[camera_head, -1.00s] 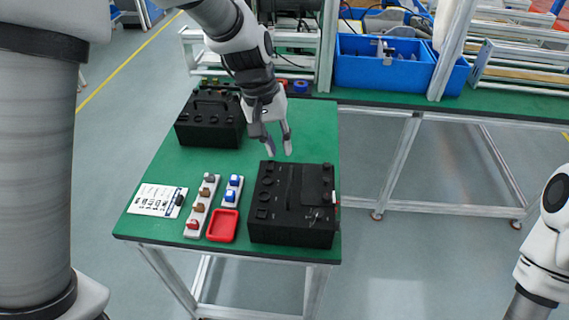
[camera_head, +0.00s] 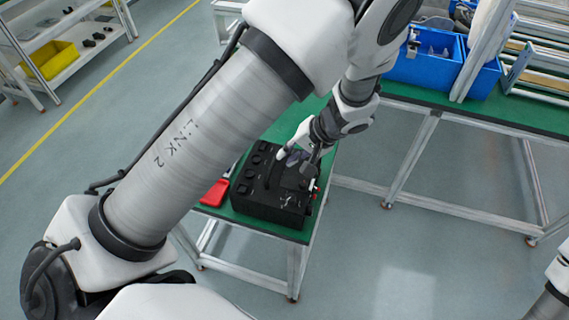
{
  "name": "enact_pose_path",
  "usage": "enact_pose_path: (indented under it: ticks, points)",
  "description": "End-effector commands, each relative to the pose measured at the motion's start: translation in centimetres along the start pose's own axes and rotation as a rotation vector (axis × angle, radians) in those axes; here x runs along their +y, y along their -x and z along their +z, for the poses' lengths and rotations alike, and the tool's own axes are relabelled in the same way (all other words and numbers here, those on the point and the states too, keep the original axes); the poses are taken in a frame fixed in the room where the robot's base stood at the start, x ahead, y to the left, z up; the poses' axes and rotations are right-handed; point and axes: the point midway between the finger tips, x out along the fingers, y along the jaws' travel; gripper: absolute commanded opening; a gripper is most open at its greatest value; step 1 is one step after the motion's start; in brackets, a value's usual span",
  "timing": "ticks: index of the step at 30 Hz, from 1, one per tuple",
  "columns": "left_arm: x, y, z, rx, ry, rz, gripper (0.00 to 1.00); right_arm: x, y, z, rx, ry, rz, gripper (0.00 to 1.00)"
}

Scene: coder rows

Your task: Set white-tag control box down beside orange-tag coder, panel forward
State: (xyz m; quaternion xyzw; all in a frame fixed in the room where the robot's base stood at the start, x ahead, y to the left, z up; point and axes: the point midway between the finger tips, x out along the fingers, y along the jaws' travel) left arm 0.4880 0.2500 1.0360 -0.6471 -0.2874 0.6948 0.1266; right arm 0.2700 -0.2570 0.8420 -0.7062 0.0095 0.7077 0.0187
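A black control box (camera_head: 262,207) with knobs on its top lies at the front right of the green table. A small white and red detail (camera_head: 317,188) shows on its right side; I cannot read it as a tag for sure. My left gripper (camera_head: 297,163) is over the top of this box, fingers pointing down and apart, near its raised middle. I cannot tell whether the fingers touch it. The second black box, at the back left of the table earlier, is hidden behind my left arm. No orange tag shows. My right gripper is out of view.
A red tray (camera_head: 215,192) lies just left of the box. My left arm hides most of the table's left part. Blue bins (camera_head: 425,62) stand on the green bench behind. A shelf with a yellow bin (camera_head: 52,61) stands far left. The floor right of the table is clear.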

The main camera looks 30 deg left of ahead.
Motion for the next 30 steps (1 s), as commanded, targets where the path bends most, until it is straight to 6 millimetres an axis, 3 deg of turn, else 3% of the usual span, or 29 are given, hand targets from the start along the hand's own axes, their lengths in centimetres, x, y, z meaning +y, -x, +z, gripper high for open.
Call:
enact_pose_path:
  ticks: [4,9,16,24,26,30]
  points:
    - [0.5,-2.5,0.1,-0.006,0.000,0.002,0.18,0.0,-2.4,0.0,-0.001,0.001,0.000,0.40]
    - [0.4,-3.5,-0.1,-0.005,0.000,0.002,0.18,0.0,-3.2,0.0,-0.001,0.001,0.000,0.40]
    - [0.7,-7.8,-0.5,-0.007,0.002,0.003,0.18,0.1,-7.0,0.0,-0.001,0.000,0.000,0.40]
    - [0.3,-7.9,-0.5,-0.005,0.000,0.003,0.18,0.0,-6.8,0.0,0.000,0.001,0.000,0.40]
    - [0.3,-7.9,-0.5,-0.005,0.001,0.003,0.00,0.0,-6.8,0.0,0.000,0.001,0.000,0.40]
    - [0.3,-7.8,-0.5,-0.005,0.001,0.003,0.00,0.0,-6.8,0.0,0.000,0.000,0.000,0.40]
